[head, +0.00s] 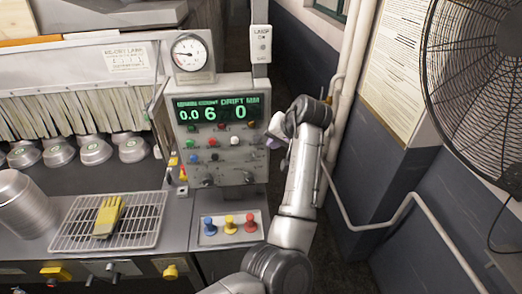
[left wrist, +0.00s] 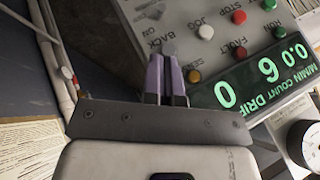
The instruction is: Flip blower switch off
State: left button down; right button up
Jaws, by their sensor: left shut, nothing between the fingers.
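The grey control panel (head: 222,165) stands in the middle of the head view, with a green display (head: 218,110) reading 0.0, 6 and 0. Buttons and small lamps fill its face below the display. My left gripper (head: 272,142) is at the panel's right edge. In the left wrist view its two purple fingers (left wrist: 167,78) are together and empty, pointing at the panel face. A small grey tip (left wrist: 168,48) shows just past them, beside lettering that seems to include "BACK" and "ON"; I cannot tell whether they touch. No label reading "blower" is legible. My right gripper is not in view.
A small labelled box (head: 260,43) hangs on the post above, beside a round gauge (head: 189,52). A wire rack (head: 146,232) with a yellow brush-like item (head: 108,215) lies left. Three coloured knobs sit below the panel. Pipes and a large fan (head: 480,70) are at right.

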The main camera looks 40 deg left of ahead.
aim_at(253, 155)
pick_arm(q)
jog(key=p+x, duration=0.1)
jog(key=x, duration=0.9)
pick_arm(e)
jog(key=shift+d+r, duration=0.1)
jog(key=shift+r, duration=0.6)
pick_arm(q)
jog(key=shift+a, duration=0.1)
